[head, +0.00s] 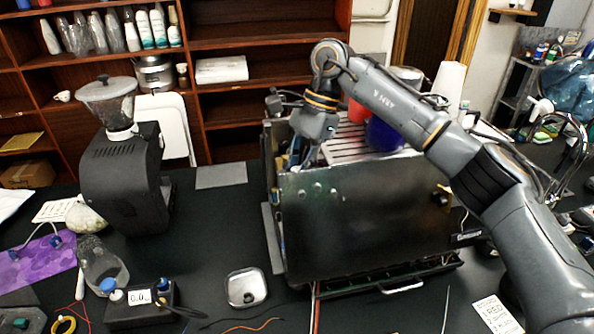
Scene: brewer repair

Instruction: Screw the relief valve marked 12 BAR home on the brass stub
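The brewer (360,220) is a dark metal box on the black table, with its left side open and its insides partly in view. My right arm comes in from the right and reaches over the brewer's top. My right gripper (303,150) points down at the open left side. Its fingertips are small and partly hidden by the front panel, so I cannot tell whether it is open or holds anything. I cannot make out the 12 BAR relief valve or the brass stub. A small metal dish (246,301) in front holds a small round part. My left gripper is out of view.
A black grinder (122,175) stands left of the brewer. A box with a display (140,299), a clear bottle (100,262) and a purple mat (35,262) lie front left. Cups (385,135) stand on the brewer's top. Loose wires lie along the front.

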